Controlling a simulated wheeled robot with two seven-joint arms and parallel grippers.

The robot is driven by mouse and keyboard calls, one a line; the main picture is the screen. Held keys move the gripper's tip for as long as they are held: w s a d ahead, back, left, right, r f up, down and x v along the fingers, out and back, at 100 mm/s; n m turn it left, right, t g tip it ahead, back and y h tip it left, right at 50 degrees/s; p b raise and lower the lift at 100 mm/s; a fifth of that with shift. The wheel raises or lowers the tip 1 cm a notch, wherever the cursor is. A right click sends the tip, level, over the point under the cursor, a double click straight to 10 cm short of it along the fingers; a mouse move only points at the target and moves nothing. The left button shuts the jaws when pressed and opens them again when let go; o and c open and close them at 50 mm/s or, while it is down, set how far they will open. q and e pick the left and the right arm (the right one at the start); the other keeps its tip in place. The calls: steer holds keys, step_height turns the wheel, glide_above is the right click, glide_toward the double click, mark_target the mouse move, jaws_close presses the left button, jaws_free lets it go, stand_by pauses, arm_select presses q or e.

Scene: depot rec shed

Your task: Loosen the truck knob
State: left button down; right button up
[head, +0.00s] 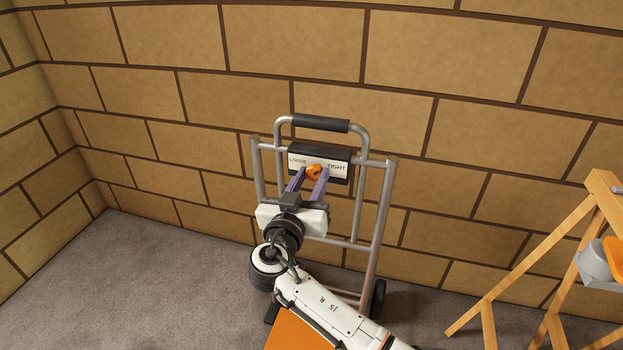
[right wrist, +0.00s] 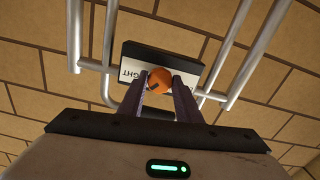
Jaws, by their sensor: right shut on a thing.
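The hand truck (head: 372,235) is a grey tube frame with a black top grip, standing upright by the wall. A black box with a white label reading LOOSE at left and TIGHT at right (head: 337,167) is fixed across its upper part. The orange truck knob (head: 314,171) sits at the middle of this label. My right gripper (head: 307,180) reaches up from below, with its two purple-grey fingers shut on the knob. In the right wrist view the orange knob (right wrist: 159,80) sits between the fingertips (right wrist: 160,86). My left gripper is not in view.
A brick-patterned wall (head: 440,60) stands close behind the truck. A wooden A-shaped stand (head: 562,235) with a grey and orange item (head: 597,262) is at the right. Grey floor (head: 150,275) is clear at the left.

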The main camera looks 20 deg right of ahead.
steer(key=n, duration=0.7)
steer(key=shift+p, duration=0.4)
steer(key=shift+n+p, duration=0.35)
steer(key=shift+n, duration=0.55)
steer(key=n+p, duration=0.1)
steer(key=n, duration=0.1)
steer(key=shift+r+n, duration=0.1)
steer(key=shift+n, duration=0.3)
steer(key=n+p, duration=0.1)
steer(key=n, duration=0.2)
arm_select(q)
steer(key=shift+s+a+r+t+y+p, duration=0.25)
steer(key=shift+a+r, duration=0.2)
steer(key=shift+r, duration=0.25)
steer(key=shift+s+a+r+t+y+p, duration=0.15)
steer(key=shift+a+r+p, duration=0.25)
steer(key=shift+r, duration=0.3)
arm_select(e)
steer(key=shift+n, duration=0.9)
steer(key=o, duration=1.1)
